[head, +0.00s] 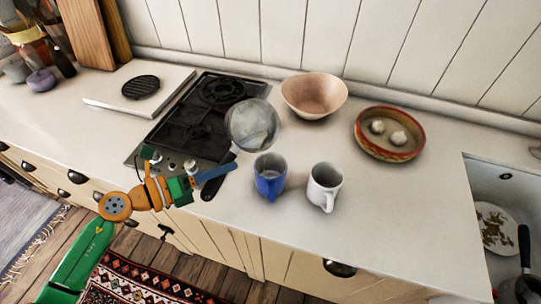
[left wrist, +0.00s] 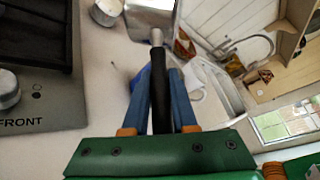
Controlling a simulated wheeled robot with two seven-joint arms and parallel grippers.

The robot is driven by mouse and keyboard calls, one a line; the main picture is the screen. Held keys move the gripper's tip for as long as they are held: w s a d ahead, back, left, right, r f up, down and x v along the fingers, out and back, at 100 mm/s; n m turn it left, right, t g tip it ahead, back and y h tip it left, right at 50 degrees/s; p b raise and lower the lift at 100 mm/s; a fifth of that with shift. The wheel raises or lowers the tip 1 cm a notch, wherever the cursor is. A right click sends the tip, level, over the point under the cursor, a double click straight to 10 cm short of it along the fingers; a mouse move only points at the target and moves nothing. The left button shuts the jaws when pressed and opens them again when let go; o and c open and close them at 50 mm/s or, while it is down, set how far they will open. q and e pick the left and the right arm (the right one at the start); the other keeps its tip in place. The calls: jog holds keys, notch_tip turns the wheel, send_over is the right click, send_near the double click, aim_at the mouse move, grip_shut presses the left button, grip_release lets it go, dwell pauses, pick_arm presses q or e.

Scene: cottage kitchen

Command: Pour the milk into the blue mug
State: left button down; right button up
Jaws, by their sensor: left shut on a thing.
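My left gripper (head: 214,174) is shut on the black handle (left wrist: 162,95) of a small metal pan (head: 252,125). The pan is at the front right of the stove, behind the blue mug and apart from it in the head view. Its round face looks greyish; I cannot clearly make out milk in it. The blue mug (head: 269,184) stands upright on the counter, just right of my fingertips. Its inside looks grey, and I cannot tell whether it holds anything. In the left wrist view, the fingers hide most of the blue mug. My right gripper is not in view.
A white mug (head: 323,187) stands close to the right of the blue mug. A pinkish bowl (head: 314,96) and a red-rimmed dish (head: 361,146) with pale pieces are behind. The black stove (head: 184,128) lies left, the sink (head: 485,180) far right. The counter front is clear.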

pick_arm(q)
jog(key=r+n+p, duration=0.1)
jog(key=n+p, duration=0.1)
jog(key=p, duration=0.1)
jog(key=shift+w+a+r+g, duration=0.1)
jog(key=shift+w+r+g, duration=0.05)
jog(key=shift+r+g, duration=0.2)
jog(key=w+a+f+n+g+h+b, duration=0.1)
jog(key=w+a+n+h+b, duration=0.1)
jog(key=w+n+b, duration=0.3)
jog(key=shift+w+a+f+n+h+b, duration=0.25)
jog(key=shift+a+f+n+h+b, duration=0.15)
jog(key=shift+n+b, duration=0.55)
jog(key=shift+g, duration=0.25)
dwell(1.4)
